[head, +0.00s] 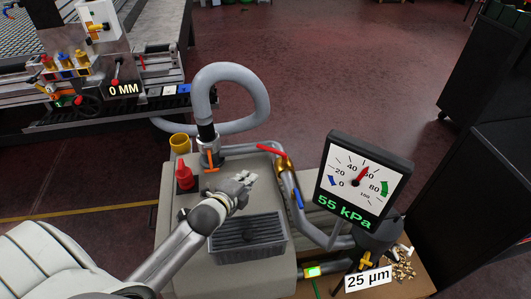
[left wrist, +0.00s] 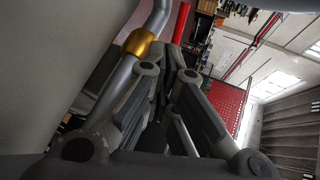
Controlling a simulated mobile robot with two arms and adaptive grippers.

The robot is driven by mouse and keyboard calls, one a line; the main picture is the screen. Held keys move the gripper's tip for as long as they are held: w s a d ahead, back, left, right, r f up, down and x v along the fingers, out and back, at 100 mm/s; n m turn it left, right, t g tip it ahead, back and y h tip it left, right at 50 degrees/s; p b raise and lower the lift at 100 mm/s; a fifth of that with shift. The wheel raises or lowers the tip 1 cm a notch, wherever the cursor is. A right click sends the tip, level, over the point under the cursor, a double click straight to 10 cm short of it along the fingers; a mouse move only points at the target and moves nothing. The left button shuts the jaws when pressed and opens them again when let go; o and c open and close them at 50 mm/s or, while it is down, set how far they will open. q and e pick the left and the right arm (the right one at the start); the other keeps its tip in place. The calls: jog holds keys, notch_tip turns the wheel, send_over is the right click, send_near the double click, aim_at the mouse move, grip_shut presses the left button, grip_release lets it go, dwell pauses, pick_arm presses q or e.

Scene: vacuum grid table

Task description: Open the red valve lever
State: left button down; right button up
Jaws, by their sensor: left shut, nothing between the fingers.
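The red valve lever (head: 271,151) sits on a brass valve body (head: 284,163) in the grey pipe behind the pump box. My left gripper (head: 251,178) is shut and empty over the box top, left of and nearer than the valve, apart from the lever. In the left wrist view the shut fingers (left wrist: 172,58) point toward the brass body (left wrist: 139,42) and the red lever (left wrist: 181,22), which stands just beyond the fingertips. My right gripper is not in view.
A gauge (head: 365,171) reading 55 kPa stands right of the pipe. A grey hose (head: 235,72), an orange handle (head: 210,159) and a red bottle (head: 184,176) stand left. A ribbed grey tray (head: 215,243) lies in front.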

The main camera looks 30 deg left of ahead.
pick_arm(q)
send_near(271, 151)
notch_tip(271, 151, down, 4)
jog(key=w, duration=0.6)
jog(key=shift+a+r+b, duration=0.25)
jog(key=shift+a+b, duration=0.1)
jog(key=shift+a, duration=0.05)
jog(key=shift+a, duration=0.15)
